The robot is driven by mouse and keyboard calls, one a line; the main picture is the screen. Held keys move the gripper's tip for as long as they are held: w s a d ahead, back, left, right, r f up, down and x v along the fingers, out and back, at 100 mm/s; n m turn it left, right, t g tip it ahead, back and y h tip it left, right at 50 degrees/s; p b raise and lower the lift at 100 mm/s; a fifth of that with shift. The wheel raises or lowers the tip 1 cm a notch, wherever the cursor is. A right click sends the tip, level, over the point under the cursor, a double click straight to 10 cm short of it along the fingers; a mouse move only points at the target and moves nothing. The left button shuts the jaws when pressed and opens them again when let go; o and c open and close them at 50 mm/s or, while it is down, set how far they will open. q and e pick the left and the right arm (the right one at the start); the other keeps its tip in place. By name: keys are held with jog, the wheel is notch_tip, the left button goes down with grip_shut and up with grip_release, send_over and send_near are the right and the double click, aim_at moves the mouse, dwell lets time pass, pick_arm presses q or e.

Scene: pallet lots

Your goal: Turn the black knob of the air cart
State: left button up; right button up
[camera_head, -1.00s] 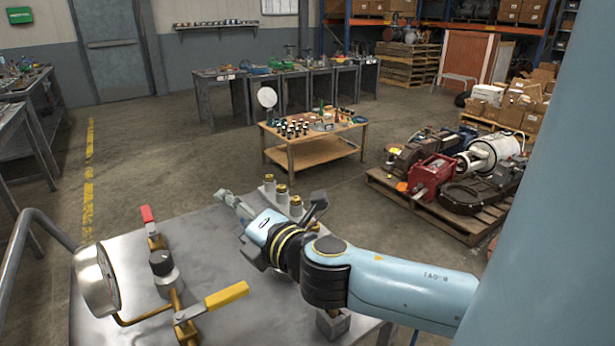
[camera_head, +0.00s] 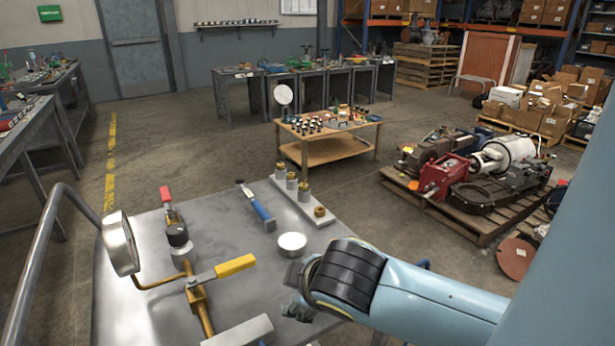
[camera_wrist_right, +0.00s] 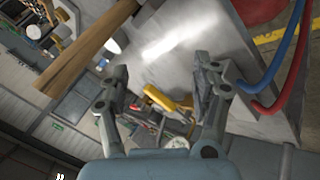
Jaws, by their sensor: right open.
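The air cart's grey metal top (camera_head: 225,270) fills the lower left of the head view. The black knob (camera_head: 177,235) stands upright on a brass and grey fitting, between a red-handled valve (camera_head: 166,196) and a yellow-handled valve (camera_head: 235,265). A round gauge (camera_head: 120,243) stands left of it. My right gripper (camera_head: 298,300) is partly hidden behind its wrist at the cart's right front side, well right of the knob and apart from it. The right wrist view shows its fingers (camera_wrist_right: 160,82) spread and empty, with a yellow handle beyond. My left gripper is out of view.
A blue-handled tool (camera_head: 258,208), a round tin (camera_head: 292,243) and a strip with brass fittings (camera_head: 304,198) lie on the cart's right half. A bent grey rail (camera_head: 45,245) rises at its left. A wooden table (camera_head: 325,150) and a loaded pallet (camera_head: 455,215) stand beyond.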

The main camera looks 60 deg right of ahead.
jog(key=shift+s+a+f, duration=0.3)
jog(key=shift+s+a, duration=0.15)
